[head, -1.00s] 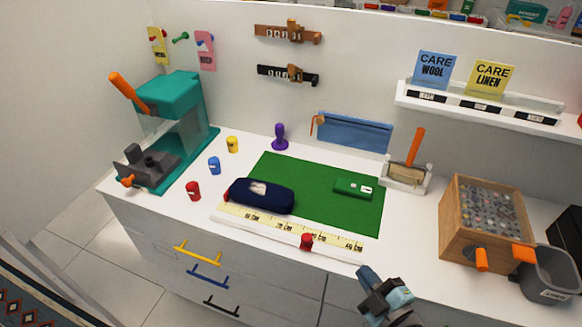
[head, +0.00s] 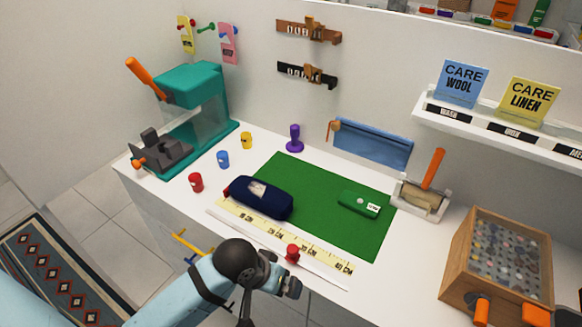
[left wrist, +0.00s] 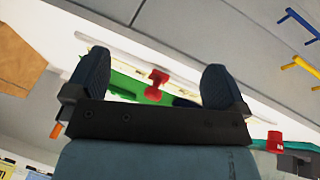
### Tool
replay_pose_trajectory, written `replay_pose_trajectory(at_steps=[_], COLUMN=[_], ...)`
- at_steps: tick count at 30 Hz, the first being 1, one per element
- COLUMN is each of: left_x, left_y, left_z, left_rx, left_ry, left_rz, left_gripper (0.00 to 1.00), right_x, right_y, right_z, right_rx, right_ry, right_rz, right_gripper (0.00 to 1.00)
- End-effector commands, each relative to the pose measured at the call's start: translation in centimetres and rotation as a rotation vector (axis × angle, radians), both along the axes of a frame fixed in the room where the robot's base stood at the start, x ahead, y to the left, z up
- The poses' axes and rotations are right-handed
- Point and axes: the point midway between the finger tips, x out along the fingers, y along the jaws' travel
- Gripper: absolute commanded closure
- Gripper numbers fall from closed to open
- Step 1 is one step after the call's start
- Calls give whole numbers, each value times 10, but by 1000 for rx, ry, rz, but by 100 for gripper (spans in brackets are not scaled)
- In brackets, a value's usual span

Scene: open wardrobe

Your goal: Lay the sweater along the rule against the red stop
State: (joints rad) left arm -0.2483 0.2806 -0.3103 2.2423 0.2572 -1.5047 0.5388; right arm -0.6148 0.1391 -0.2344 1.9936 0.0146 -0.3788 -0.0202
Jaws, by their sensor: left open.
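The navy sweater (head: 258,199) lies as a folded bundle with a pale label, partly on the green mat and along the back edge of the yellow rule (head: 285,239). A small red stop (head: 227,192) shows at the bundle's left end; I cannot tell whether they touch. A red knob (head: 292,254) stands on the rule right of the sweater and also shows in the left wrist view (left wrist: 156,84). My left gripper (head: 275,290) is in front of the counter edge, near that knob. Its jaws are open and empty in the left wrist view (left wrist: 155,76). My right gripper is not in view.
Red (head: 196,182), blue (head: 223,159) and yellow (head: 246,140) pots and a teal press (head: 195,105) stand left. A wooden bin (head: 503,262) stands right. Drawer handles project below the counter.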

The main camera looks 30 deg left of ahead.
Motion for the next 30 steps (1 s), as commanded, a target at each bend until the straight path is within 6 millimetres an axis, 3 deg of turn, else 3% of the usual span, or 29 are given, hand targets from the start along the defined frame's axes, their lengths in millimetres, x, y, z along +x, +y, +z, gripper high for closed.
replay_pose_trajectory(at_steps=[7, 14, 24, 30], left_x=[54, 109, 189, 215], left_y=[-5, 12, 78, 112], left_z=[13, 26, 67, 92], left_rx=[-50, -50, -30, -34], left_ry=[165, 292, 407, 432], left_rz=[205, 481, 1029, 1282], left_gripper=[0, 0, 0, 0], right_x=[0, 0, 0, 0], right_y=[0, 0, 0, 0], right_z=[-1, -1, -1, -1], right_rx=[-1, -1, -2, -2], right_ry=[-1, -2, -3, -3], right_rz=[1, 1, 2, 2], right_gripper=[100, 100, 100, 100])
